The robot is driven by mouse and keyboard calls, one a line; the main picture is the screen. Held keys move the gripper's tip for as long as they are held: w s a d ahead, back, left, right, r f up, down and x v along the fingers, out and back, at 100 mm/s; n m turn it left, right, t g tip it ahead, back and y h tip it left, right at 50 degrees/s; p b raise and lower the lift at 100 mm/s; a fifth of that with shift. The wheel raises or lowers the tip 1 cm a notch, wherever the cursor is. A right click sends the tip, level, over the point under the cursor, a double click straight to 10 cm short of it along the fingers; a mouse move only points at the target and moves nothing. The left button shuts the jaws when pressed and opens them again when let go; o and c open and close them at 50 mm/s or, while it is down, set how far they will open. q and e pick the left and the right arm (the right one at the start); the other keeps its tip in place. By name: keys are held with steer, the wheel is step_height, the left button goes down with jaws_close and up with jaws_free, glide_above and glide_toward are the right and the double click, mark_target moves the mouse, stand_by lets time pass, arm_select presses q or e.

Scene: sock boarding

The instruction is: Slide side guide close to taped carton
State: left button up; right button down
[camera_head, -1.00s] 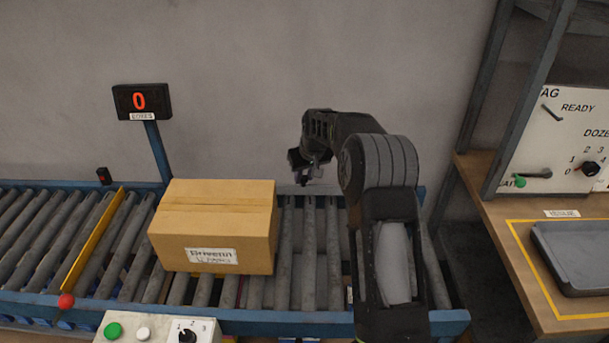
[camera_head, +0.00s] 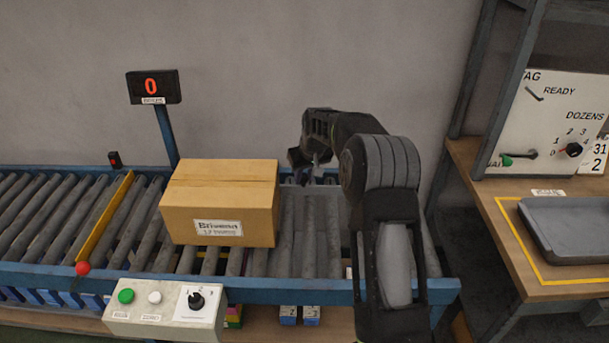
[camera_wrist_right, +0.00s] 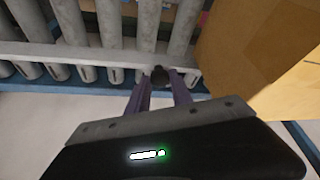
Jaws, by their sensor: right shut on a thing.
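The taped carton (camera_head: 220,203), brown with a white label, sits upright on the rollers in the head view. It fills the upper right of the wrist view (camera_wrist_right: 250,45). The side guide (camera_wrist_right: 95,54) is a pale grey bar lying across the rollers in the wrist view, with a dark knob (camera_wrist_right: 160,75). My right gripper (camera_head: 306,178) is at the far side of the conveyor, right of the carton. In the wrist view its fingers (camera_wrist_right: 161,88) are shut on the knob. The bar's end near the carton shows close to the carton's side. My left gripper is not in view.
A yellow bar (camera_head: 106,217) with a red ball crosses the rollers left of the carton. A control box (camera_head: 165,318) is at the front rail. A counter display (camera_head: 153,87) stands behind. A bench with a grey tray (camera_head: 572,229) is at right.

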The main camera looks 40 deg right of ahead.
steer(key=shift+w+d, duration=0.15)
steer(key=shift+w, duration=0.05)
steer(key=c, duration=1.1)
jaws_free()
steer(key=shift+c, duration=0.2)
steer(key=v, duration=0.7)
steer(key=shift+s+r+b, duration=0.2)
steer(key=shift+r+b, duration=0.1)
steer(key=shift+r, duration=0.1)
